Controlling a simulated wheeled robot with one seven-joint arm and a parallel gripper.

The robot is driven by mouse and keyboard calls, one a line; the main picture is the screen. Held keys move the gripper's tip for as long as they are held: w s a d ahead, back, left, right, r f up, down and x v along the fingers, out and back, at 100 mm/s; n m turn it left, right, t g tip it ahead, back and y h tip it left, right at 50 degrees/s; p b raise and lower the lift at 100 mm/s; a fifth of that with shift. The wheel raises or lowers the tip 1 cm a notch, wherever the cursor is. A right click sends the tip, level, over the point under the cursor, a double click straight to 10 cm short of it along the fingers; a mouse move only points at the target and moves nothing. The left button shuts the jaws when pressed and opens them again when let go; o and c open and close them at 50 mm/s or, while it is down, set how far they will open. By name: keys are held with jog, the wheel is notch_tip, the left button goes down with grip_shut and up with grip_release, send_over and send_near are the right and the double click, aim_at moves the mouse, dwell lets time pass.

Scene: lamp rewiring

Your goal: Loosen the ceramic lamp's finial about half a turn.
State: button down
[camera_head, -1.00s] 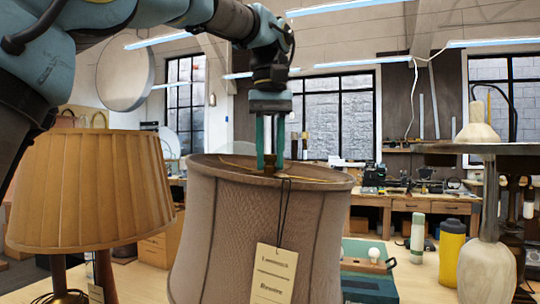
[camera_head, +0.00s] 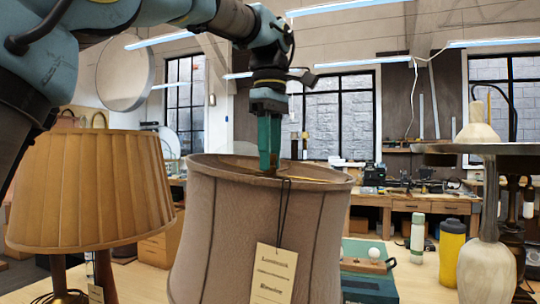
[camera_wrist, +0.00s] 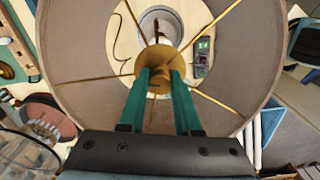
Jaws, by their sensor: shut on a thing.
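The lamp under my gripper has a grey-brown fabric shade (camera_head: 245,225) with a paper tag (camera_head: 273,274) hanging on its front; the head view hides its base. The brass finial (camera_wrist: 153,60) sits at the hub of the shade's thin spokes in the wrist view. My gripper (camera_head: 269,170) points straight down into the shade's open top. Its two green fingers (camera_wrist: 161,75) are shut on the finial, one on each side. In the head view the fingers are edge-on and hide the finial.
A pleated tan-shaded lamp (camera_head: 90,190) stands close on the left. A pale lamp body (camera_head: 487,265), a yellow bottle (camera_head: 452,240) and a green-and-white bottle (camera_head: 417,238) stand on the right. A teal case (camera_head: 365,285) lies behind the grey-brown shade's right side.

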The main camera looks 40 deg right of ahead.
jog(key=shift+n, duration=1.1)
jog(key=c, duration=0.6)
grip_release()
